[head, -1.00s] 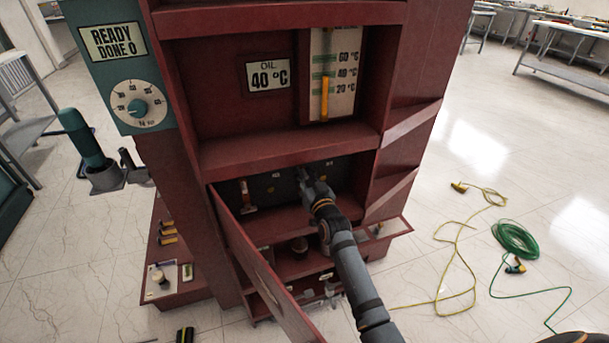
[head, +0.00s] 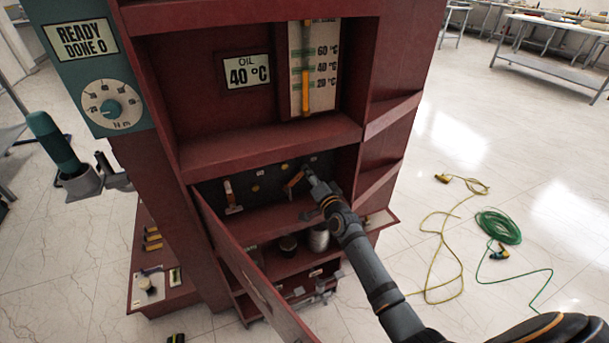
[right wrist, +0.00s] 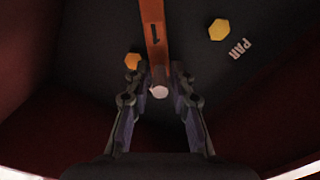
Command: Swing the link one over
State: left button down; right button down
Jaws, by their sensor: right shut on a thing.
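Link one is an orange bar marked "1" (right wrist: 154,35) inside the red cabinet's open lower bay. In the head view the link (head: 294,179) is tilted, just left of my right gripper (head: 307,173). In the right wrist view my right gripper (right wrist: 159,78) is shut on the link, one finger on each side. A pale round end (right wrist: 158,91) shows between the fingers. A yellow hex stud (right wrist: 133,61) is left of the link; another (right wrist: 218,29) is to its right, by the letters "PAR". My left gripper is not in view.
A second orange link (head: 230,196) hangs left in the bay. The open red door (head: 250,275) stands on the bay's left. A dark pot (head: 288,243) and a grey can (head: 318,238) sit below. Yellow and green cables lie on the floor at right.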

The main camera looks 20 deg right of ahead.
jog(key=shift+d+f+m+b, duration=0.4)
jog(key=shift+f+m+b, duration=0.25)
jog(key=shift+m, duration=0.4)
jog(key=shift+d+f+m+b, duration=0.45)
jog(key=shift+f+m, duration=0.25)
jog(key=shift+m, duration=0.35)
jog(key=c, duration=1.3)
grip_release()
jog(key=shift+a+f, duration=0.1)
jog(key=shift+c, duration=0.2)
jog(key=shift+s, duration=0.1)
jog(key=s, duration=0.7)
jog(key=shift+s, duration=0.15)
